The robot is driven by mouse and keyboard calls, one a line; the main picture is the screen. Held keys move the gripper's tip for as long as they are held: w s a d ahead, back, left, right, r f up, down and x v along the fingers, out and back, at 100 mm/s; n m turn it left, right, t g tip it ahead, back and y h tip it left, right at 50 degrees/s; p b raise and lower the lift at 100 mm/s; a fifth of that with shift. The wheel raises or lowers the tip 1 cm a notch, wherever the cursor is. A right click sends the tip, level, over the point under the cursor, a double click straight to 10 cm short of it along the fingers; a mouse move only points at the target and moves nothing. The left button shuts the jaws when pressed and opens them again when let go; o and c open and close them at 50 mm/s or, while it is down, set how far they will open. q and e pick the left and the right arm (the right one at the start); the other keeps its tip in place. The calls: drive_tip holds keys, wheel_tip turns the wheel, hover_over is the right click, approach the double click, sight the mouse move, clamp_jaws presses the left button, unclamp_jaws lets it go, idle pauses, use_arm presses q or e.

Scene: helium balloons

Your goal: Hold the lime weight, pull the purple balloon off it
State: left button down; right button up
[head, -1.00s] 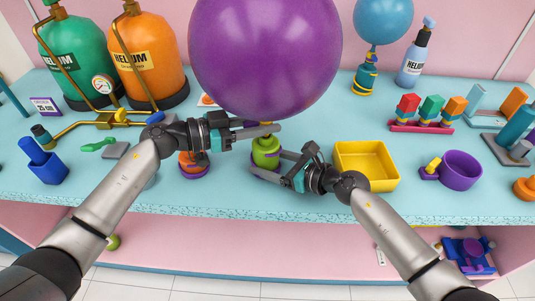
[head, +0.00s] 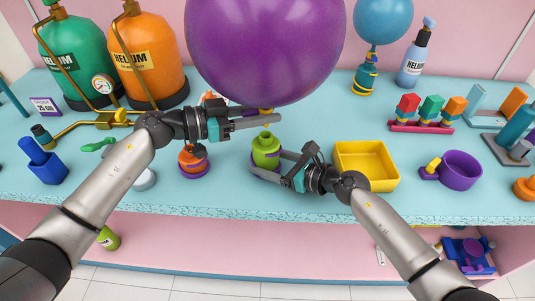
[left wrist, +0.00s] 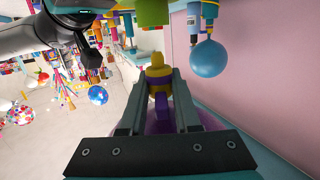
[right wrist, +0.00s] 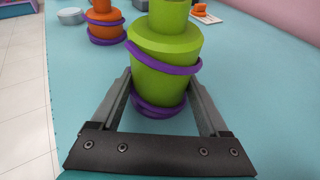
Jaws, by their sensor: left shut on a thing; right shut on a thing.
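The purple balloon (head: 264,48) is large and round, at the top middle of the head view. Its yellow and purple neck (left wrist: 158,85) sits between the fingers of my left gripper (head: 277,118), which is shut on it. The lime weight (head: 265,150) stands on the table below, with a purple ring around it. My right gripper (head: 281,162) is shut on the lime weight, with one finger on each side in the right wrist view (right wrist: 165,60). A gap shows between the balloon's neck and the weight's top.
An orange weight (head: 192,160) stands left of the lime one. A blue balloon (head: 383,18) and helium tanks (head: 148,60) stand behind.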

use_arm(q)
drive_tip(key=shift+r, duration=1.9)
use_arm(e)
drive_tip(key=o, duration=1.4)
drive_tip(key=shift+d, duration=0.1)
drive_tip(key=v, duration=1.2)
drive_tip(key=shift+r, duration=0.1)
drive_tip(key=shift+s+a, duration=0.1)
drive_tip(key=shift+a, duration=0.1)
